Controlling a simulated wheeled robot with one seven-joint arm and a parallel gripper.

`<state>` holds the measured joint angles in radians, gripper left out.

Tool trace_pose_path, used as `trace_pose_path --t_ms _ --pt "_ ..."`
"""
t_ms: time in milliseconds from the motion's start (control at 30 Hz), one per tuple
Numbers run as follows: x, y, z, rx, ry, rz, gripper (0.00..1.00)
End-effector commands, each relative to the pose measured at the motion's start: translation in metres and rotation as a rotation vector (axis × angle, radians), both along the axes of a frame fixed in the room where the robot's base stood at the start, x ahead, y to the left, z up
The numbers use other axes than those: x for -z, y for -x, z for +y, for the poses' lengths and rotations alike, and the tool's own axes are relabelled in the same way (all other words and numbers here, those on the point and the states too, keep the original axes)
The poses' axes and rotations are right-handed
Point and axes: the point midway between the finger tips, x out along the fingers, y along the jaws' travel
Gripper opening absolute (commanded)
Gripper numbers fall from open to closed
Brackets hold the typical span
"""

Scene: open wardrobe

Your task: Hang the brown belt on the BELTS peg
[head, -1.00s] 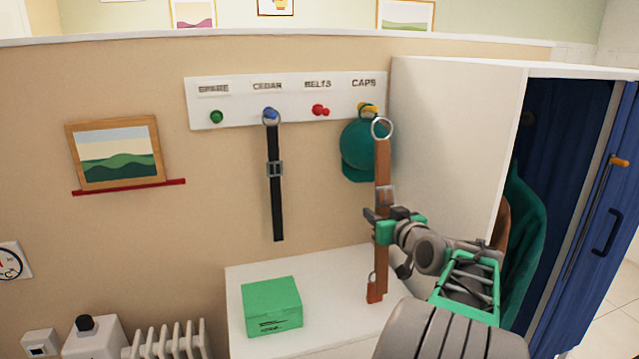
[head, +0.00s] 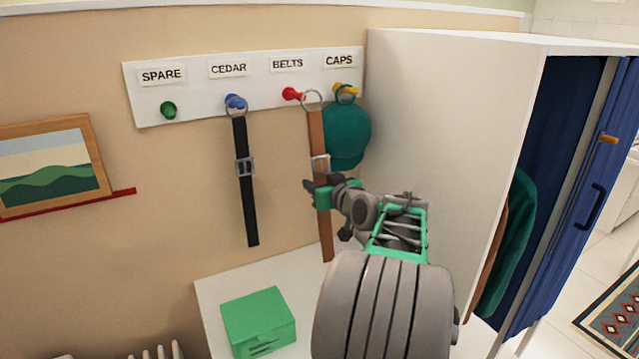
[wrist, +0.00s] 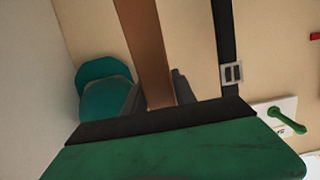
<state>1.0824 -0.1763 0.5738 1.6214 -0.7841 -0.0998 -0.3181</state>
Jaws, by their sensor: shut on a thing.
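The brown belt (head: 318,140) hangs upright in my gripper (head: 318,187), which is shut on it just below its buckle. The belt's metal ring (head: 312,100) is at its top, just right of the red BELTS peg (head: 292,94) in the head view. I cannot tell whether the ring touches the peg; it appears in front of it and not around it. The wrist view shows the belt (wrist: 146,50) between the gripper fingers (wrist: 155,95). The ring is out of the wrist view.
A black belt (head: 245,190) hangs on the blue CEDAR peg (head: 234,101). A teal cap (head: 347,130) hangs on the yellow CAPS peg (head: 345,89), close behind the brown belt. The green SPARE peg (head: 168,110) is bare. A green box (head: 258,318) sits below; the white wardrobe side (head: 440,130) stands right.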

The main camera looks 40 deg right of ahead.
Motion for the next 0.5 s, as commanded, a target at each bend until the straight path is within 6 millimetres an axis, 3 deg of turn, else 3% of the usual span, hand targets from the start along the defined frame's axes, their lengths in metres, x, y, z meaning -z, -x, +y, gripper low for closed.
trace_pose_path --t_ms 500 --pt "0.001 -0.033 -0.012 0.003 0.001 0.0 0.0"
